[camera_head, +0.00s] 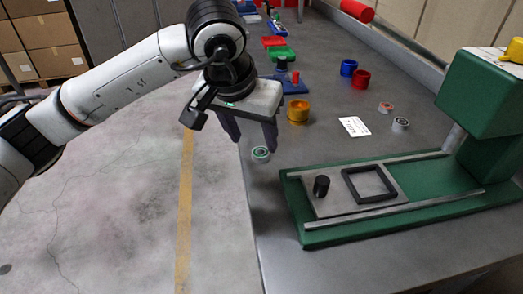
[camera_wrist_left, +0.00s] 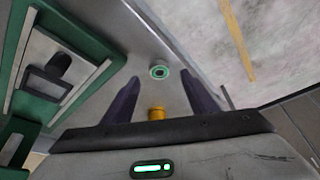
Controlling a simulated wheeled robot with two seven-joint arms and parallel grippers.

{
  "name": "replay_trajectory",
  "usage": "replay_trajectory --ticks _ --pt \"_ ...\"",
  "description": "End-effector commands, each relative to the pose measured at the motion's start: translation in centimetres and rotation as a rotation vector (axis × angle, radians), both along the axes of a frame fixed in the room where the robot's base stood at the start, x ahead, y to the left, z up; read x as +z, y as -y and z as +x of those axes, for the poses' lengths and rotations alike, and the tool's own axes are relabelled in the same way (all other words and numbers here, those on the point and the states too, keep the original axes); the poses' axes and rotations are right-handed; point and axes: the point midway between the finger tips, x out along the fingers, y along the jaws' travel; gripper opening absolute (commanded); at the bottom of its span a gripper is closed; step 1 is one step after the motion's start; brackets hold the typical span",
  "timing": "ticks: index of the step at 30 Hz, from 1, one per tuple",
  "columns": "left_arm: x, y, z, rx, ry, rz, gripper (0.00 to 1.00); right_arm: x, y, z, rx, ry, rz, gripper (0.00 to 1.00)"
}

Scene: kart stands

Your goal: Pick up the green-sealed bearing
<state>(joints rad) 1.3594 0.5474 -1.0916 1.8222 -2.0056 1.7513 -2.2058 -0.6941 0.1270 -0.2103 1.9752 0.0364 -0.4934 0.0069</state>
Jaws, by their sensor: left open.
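The green-sealed bearing (camera_head: 260,154) is a small ring with a green face, lying on the grey table near its left edge. My left gripper (camera_head: 252,143) is open and points down just above and beside the bearing, with nothing between its fingers. In the left wrist view the bearing (camera_wrist_left: 158,72) shows beyond the two dark fingertips (camera_wrist_left: 165,85), roughly centred between them. I cannot tell the exact height of the fingertips over the table. My right gripper is not in view.
A green press (camera_head: 480,130) with a long base fills the table's right side. A red-sealed bearing (camera_head: 386,107), another bearing (camera_head: 401,124), a white card (camera_head: 355,126), blue (camera_head: 348,68) and red (camera_head: 361,79) rings lie farther back.

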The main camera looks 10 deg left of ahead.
Motion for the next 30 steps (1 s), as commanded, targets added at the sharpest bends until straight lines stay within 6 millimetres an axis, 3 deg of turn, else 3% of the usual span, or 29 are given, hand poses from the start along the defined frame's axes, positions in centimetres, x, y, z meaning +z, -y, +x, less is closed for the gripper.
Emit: replay_trajectory --ticks 13,22,30 --pt "-4.7 0.6 2.2 0.0 -0.002 -0.002 0.53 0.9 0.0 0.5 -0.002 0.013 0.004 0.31" --pt "-5.1 0.6 2.5 -0.001 0.001 -0.002 0.53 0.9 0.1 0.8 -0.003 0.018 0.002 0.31" --pt "-5.1 0.6 2.5 -0.001 0.001 -0.002 0.07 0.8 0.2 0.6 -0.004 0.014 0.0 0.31"
